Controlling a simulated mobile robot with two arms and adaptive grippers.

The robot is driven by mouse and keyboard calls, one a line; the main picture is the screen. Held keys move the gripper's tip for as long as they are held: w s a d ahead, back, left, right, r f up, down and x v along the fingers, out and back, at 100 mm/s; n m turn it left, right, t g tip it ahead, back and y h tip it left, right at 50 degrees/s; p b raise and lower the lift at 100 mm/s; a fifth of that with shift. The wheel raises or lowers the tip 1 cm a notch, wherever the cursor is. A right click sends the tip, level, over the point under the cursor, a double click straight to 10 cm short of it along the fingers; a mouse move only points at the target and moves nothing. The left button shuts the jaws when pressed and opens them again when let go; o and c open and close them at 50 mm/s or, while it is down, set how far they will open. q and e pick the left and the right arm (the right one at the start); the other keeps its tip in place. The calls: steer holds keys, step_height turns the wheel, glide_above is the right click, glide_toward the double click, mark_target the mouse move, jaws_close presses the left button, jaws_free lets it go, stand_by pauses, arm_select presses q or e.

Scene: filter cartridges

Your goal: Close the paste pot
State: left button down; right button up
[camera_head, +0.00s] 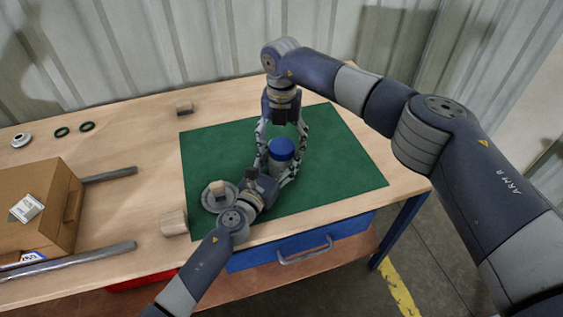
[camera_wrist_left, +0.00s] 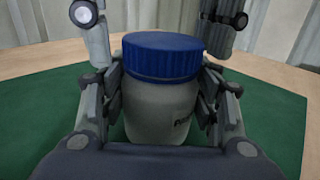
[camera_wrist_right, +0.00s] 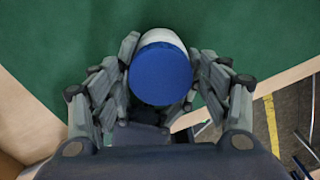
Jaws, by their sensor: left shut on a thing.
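The paste pot (camera_head: 279,168) is a pale jar standing upright on the green mat (camera_head: 340,160). Its blue lid (camera_head: 281,148) sits on top and looks level in the left wrist view (camera_wrist_left: 162,55); how tightly it is screwed cannot be told. My left gripper (camera_head: 277,174) is shut on the jar's body (camera_wrist_left: 160,112), below the lid. My right gripper (camera_head: 281,146) points down from above, its open fingers on either side of the lid. The right wrist view shows the lid's top (camera_wrist_right: 160,75) between these fingers, with part of the white jar (camera_wrist_right: 164,36) behind it.
A round grey dish (camera_head: 208,200) with a wooden block (camera_head: 218,188) is left of the pot. Another wooden block (camera_head: 174,222) lies at the mat's left edge. A cardboard box (camera_head: 50,195), grey tubes (camera_head: 108,174) and green rings (camera_head: 87,127) are farther left. The mat's right side is clear.

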steer(key=shift+r, duration=0.1)
steer(key=shift+r, duration=2.15)
steer(key=shift+c, duration=0.4)
steer(key=n, duration=0.2)
steer(key=r+n, duration=0.1)
steer(key=n, duration=0.4)
steer(key=shift+r, duration=0.4)
steer(key=n, duration=0.3)
steer(key=shift+r, duration=0.4)
steer(key=n, duration=0.2)
steer(key=r+n, duration=0.1)
steer(key=n, duration=0.1)
steer(key=shift+f, duration=4.05)
